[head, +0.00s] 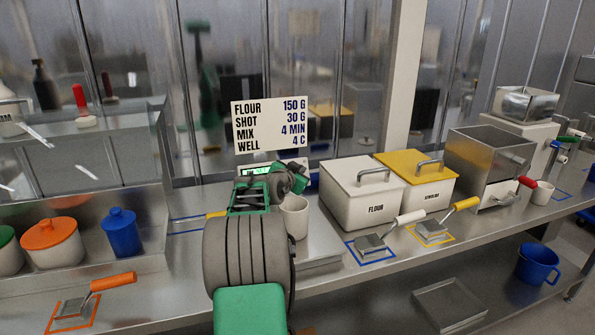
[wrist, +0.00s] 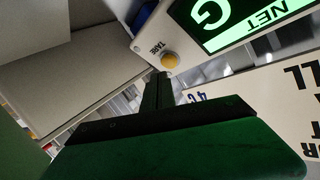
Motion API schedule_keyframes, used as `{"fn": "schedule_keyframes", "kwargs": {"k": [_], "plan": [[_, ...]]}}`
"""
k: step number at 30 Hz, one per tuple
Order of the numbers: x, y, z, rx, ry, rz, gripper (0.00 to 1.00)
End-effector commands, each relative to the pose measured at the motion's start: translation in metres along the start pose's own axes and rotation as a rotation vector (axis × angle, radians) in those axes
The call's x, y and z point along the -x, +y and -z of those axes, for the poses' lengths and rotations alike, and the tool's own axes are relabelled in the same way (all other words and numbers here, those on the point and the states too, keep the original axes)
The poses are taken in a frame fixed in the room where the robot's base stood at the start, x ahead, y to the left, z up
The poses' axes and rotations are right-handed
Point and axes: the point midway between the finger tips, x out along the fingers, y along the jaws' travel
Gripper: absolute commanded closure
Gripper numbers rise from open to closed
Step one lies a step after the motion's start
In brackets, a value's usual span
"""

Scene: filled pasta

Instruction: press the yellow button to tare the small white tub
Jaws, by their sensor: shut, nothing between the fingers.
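In the wrist view the yellow button (wrist: 170,61) sits on a pale panel beside the word TARE. The panel's lit green display (wrist: 240,22) reads NET and G, upside down. My gripper (wrist: 160,76) is shut and empty, its tips close below the button in the picture; I cannot tell whether they touch it. In the head view my arm covers much of the scale, and the button is hidden. Part of the scale's green display (head: 256,169) shows above my gripper. The small white tub (head: 295,217) stands just right of my arm, partly hidden by it.
A sign (head: 270,123) with amounts hangs behind the scale. A flour bin (head: 362,193) and a yellow-lidded bin (head: 420,181) stand to the right, scoops in front. A blue jar (head: 122,232) and an orange-lidded jar (head: 52,245) stand left.

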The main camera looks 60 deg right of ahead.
Motion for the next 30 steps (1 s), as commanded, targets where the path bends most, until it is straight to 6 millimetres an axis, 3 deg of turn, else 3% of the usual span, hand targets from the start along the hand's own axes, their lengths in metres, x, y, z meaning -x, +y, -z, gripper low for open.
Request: {"fn": "schedule_keyframes", "kwargs": {"k": [30], "plan": [[-0.0066, -0.0037, -0.0034, 0.0, 0.0, 0.0, 1.0]]}}
